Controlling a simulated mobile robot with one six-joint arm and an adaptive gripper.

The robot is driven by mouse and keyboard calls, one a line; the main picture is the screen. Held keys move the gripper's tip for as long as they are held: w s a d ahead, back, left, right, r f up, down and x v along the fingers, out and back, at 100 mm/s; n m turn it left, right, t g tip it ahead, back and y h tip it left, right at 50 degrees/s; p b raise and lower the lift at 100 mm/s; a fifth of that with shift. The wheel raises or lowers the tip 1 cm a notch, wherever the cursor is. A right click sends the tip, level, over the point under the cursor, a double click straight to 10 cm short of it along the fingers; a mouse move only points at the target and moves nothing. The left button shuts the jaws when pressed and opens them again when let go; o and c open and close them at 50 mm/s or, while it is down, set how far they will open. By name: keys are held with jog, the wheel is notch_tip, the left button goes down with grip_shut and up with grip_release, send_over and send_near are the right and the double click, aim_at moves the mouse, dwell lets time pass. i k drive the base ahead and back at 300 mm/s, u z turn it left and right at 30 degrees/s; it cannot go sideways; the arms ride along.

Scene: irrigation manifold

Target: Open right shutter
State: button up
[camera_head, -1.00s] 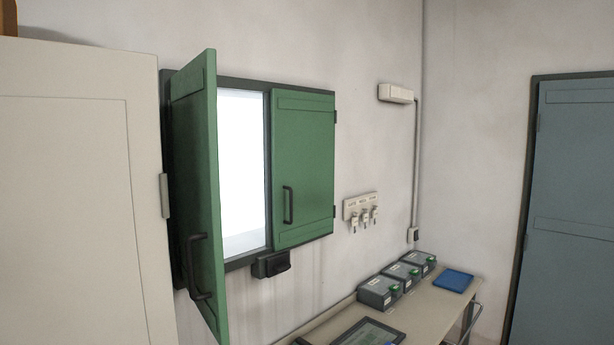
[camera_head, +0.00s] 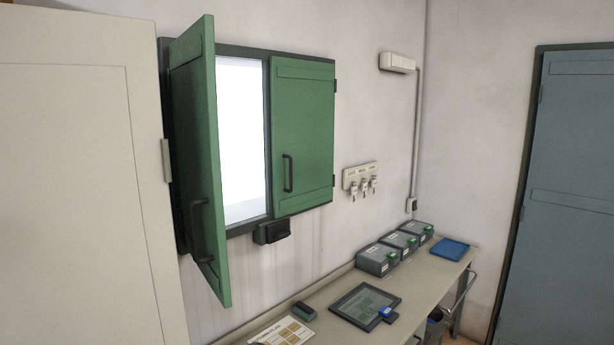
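The right shutter (camera_head: 303,135) is a green panel on the window in the wall, closed flat against its frame. Its dark vertical handle (camera_head: 288,173) is near its left edge, and hinges show on its right edge. The left shutter (camera_head: 203,160) is green too and stands swung open towards me, with a dark handle (camera_head: 199,230). The bright window opening (camera_head: 241,135) shows between them. A small dark box (camera_head: 272,232) is fixed just under the window frame. My gripper is not in view.
A workbench (camera_head: 325,277) runs along the wall below, holding a tablet (camera_head: 364,305), several grey boxes (camera_head: 377,259) and a blue tray (camera_head: 449,249). A pale cabinet (camera_head: 75,190) fills the left side. A blue-grey door (camera_head: 567,190) is at right. Keys hang on a wall rack (camera_head: 360,178).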

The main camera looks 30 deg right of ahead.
aim_at(302, 98)
jog(key=z, duration=0.25)
jog(key=k, duration=0.5)
jog(key=z, duration=0.95)
jog(key=k, duration=0.85)
jog(key=z, duration=0.25)
jog(key=i, duration=0.9)
jog(key=u, duration=1)
jog(key=i, duration=1.2)
jog(key=u, duration=0.35)
